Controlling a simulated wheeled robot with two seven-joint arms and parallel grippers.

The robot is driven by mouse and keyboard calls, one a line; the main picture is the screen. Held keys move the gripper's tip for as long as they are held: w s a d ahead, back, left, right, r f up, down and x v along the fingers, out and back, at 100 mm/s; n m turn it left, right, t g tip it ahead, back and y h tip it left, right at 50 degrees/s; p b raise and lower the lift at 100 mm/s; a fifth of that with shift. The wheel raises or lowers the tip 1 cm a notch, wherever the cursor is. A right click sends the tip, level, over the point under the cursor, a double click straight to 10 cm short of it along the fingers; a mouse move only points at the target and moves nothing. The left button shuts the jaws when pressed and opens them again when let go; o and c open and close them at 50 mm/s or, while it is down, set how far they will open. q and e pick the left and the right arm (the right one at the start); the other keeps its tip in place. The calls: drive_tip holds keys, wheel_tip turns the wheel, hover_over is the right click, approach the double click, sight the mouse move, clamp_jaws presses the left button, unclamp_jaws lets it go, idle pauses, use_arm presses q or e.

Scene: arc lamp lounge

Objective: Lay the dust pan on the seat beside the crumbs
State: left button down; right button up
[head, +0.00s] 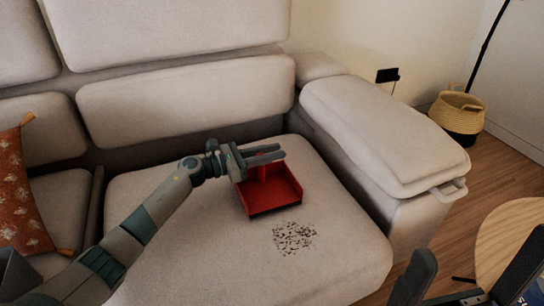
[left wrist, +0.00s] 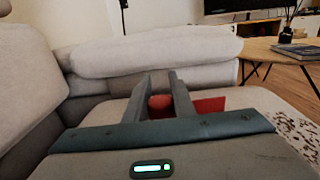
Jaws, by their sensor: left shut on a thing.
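The red dust pan (head: 284,193) is on or just above the sofa seat (head: 340,262), right behind the crumbs; I cannot tell whether its base touches the cushion. The dark crumbs (head: 293,237) are scattered on the seat in front of the pan and show at the right edge of the left wrist view (left wrist: 296,136). My left gripper (head: 278,154) is shut on the pan's upright red handle, which shows between the fingers in the left wrist view (left wrist: 160,102). My right gripper (head: 478,262) is at the lower right, its dark fingers wide apart and empty.
The sofa armrest (head: 385,135) rises to the right of the seat, and back cushions (head: 190,98) stand behind. A rust-coloured pillow (head: 18,195) lies at the left. A round wooden table (head: 512,235) and a basket (head: 457,115) are at the right. The seat's front is clear.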

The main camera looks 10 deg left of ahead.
use_arm(q)
drive_tip(key=shift+f, duration=0.3)
drive_tip(key=c, duration=1.5)
unclamp_jaws()
drive_tip(key=shift+r, duration=0.15)
drive_tip(key=shift+p+v, duration=0.6)
drive_tip(key=shift+v, duration=3.15)
